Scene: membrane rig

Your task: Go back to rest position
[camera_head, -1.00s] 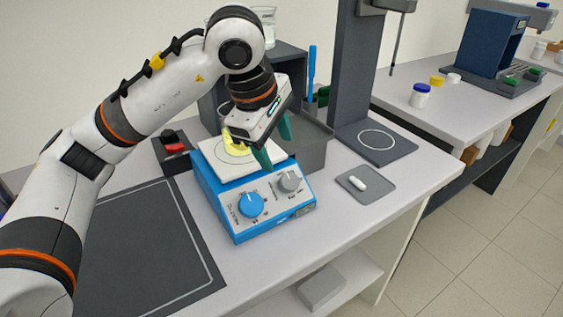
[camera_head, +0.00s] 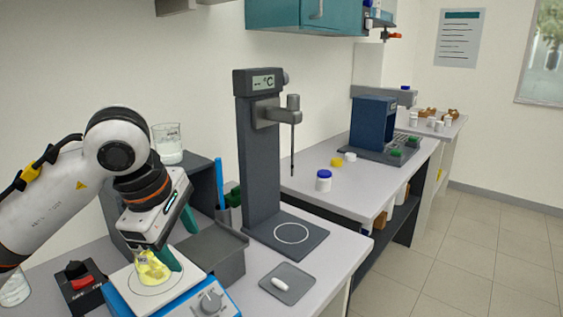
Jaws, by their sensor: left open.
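My left gripper (camera_head: 170,240) comes in from the left with its green fingers apart. It hangs over the white top plate (camera_head: 130,293) of a blue hotplate stirrer (camera_head: 228,298). A small vessel with yellow contents (camera_head: 151,268) sits on the plate, just below and beside the fingers. The gripper partly covers it, and I cannot tell whether a finger touches it. My right gripper does not show.
A grey stand (camera_head: 258,165) with a probe rises behind the hotplate. A small tray (camera_head: 287,284) with a white stir bar lies to the right. A grey bin (camera_head: 215,256) and a red-switched box (camera_head: 82,284) flank the hotplate. The floor at right is clear.

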